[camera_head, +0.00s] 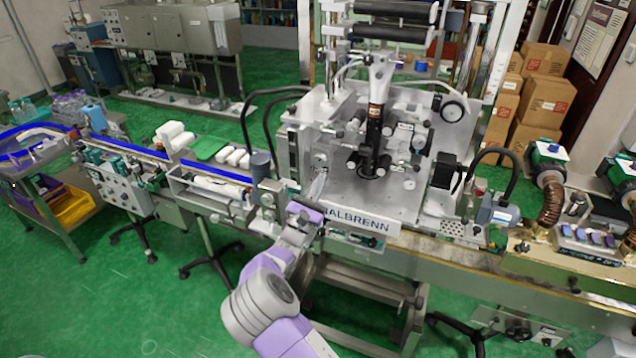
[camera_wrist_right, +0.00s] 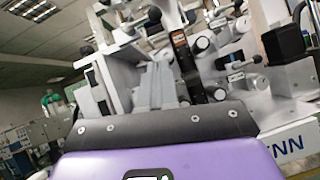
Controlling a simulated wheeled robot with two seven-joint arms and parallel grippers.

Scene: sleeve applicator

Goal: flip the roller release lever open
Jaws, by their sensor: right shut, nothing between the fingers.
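The sleeve applicator (camera_head: 395,195) stands in the middle of the head view, a silver machine with a nameplate along its front. A long upright part, black with an orange label (camera_head: 375,120), rises from its plate; it may be the release lever, but I cannot tell for certain. The same part shows in the right wrist view (camera_wrist_right: 183,58), beyond the fingers. My right gripper (camera_head: 319,182) is at the machine's front left, above the nameplate. In the right wrist view its grey fingers (camera_wrist_right: 158,78) are together and empty, seemingly apart from the labelled part. My left gripper is not in view.
A conveyor with a blue edge (camera_head: 130,147) runs in from the left. A green tray and white bottles (camera_head: 237,158) are on it. Rollers and knobs crowd the machine plate. Cardboard boxes (camera_head: 540,100) are stacked behind right. The green floor in front is partly clear.

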